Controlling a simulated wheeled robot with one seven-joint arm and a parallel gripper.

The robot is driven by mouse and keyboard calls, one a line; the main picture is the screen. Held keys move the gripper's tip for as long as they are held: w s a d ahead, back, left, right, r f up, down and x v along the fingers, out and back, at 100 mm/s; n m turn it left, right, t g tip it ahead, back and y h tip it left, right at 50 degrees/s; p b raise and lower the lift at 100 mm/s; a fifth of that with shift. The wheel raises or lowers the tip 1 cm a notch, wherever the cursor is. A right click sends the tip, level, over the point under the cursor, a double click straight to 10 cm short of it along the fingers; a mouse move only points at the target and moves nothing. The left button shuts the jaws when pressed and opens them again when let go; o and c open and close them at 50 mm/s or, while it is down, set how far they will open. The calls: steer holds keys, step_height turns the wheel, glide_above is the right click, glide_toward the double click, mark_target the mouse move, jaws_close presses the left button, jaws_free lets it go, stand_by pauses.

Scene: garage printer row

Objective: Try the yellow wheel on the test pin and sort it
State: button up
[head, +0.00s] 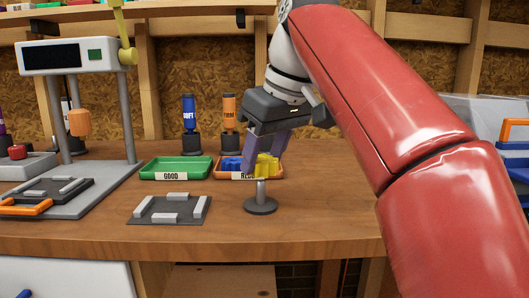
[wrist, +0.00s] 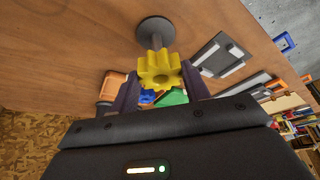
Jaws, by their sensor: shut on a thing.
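The yellow wheel (head: 266,167) is a toothed gear, held between the fingers of my gripper (head: 262,158). In the wrist view the yellow wheel (wrist: 158,69) sits between the two dark fingers. The test pin (head: 261,196) is a grey post on a round base, standing on the bench. The wheel is at the top of the post in the head view; I cannot tell whether the pin is in its hole. The wrist view shows the pin's round base (wrist: 155,29) beyond the wheel. A green tray (head: 176,176) reads GOOD. An orange tray (head: 222,174), its label partly hidden, holds blue pieces.
A grey fixture plate (head: 168,216) with raised blocks lies left of the pin. A grey printer-like frame (head: 75,120) stands at the left. Blue (head: 190,113) and orange (head: 229,110) upright tools stand behind the trays. The bench front right of the pin is clear.

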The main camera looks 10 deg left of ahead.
steer(key=shift+f+b, duration=0.85)
steer(key=shift+f, duration=0.2)
steer(key=shift+r, duration=0.15)
stand_by(0.6)
steer(key=shift+r+p, duration=0.95)
steer(key=shift+p, duration=0.35)
steer(key=shift+f+b, duration=0.9)
steer(key=shift+f, duration=0.2)
steer(key=shift+r, duration=0.1)
steer(key=shift+r+p, duration=1.95)
steer(key=shift+p, duration=0.35)
